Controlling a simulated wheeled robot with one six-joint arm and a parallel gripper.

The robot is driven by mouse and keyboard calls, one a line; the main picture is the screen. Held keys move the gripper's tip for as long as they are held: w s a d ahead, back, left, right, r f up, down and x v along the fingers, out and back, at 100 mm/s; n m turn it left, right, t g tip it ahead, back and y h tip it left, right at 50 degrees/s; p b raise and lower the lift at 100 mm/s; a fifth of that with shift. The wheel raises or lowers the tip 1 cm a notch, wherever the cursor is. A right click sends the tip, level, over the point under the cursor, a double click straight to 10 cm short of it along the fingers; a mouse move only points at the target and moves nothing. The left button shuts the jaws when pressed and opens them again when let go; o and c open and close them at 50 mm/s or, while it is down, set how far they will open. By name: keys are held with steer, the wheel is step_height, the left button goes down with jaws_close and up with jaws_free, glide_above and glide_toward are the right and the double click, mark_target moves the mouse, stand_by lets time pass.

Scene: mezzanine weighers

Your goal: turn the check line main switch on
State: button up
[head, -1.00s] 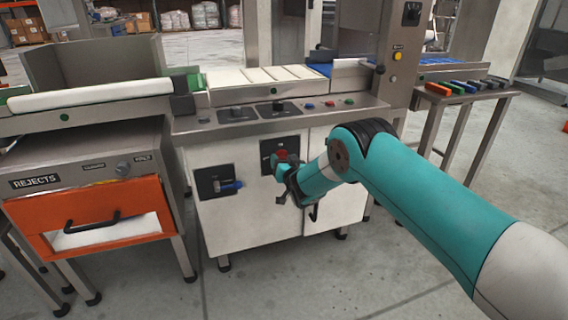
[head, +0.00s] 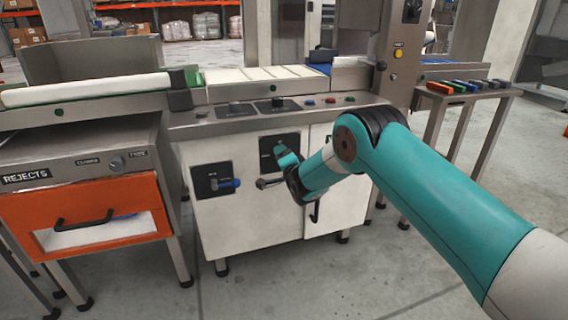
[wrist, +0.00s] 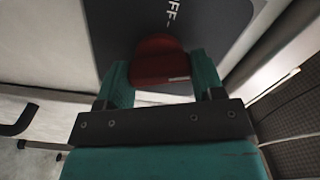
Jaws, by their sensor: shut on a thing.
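The check line main switch has a red handle (wrist: 158,60) on a dark plate (wrist: 112,25) lettered in white, of which "FF" can be read in the wrist view. In the head view its black plate (head: 270,141) is on the white cabinet front, and my gripper hides the handle there. My gripper (wrist: 161,82) has its two teal fingers on either side of the red handle and is shut on it. In the head view my gripper (head: 286,158) reaches the plate from the lower right. The handle's exact angle is hard to tell.
A second black plate with a blue handle (head: 228,184) is just left. Small buttons and knobs line the console (head: 290,111) above. An orange rejects drawer (head: 90,215) stands at the left. A side table (head: 462,92) with coloured blocks is at the right. The floor in front is clear.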

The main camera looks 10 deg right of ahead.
steer(key=shift+f+m+b, duration=0.1)
steer(key=shift+m+b, duration=1)
steer(key=shift+m, duration=1.2)
steer(key=o, duration=0.9)
steer(key=shift+s, duration=0.1)
steer(key=s+b, duration=0.2)
steer(key=s, duration=0.3)
steer(key=s+d+b, duration=0.1)
steer(key=s+b, duration=0.1)
steer(key=s, duration=0.4)
steer(key=s+d+b, duration=0.1)
steer(key=s+b, duration=0.2)
steer(key=s, duration=0.3)
steer(key=shift+d, duration=0.2)
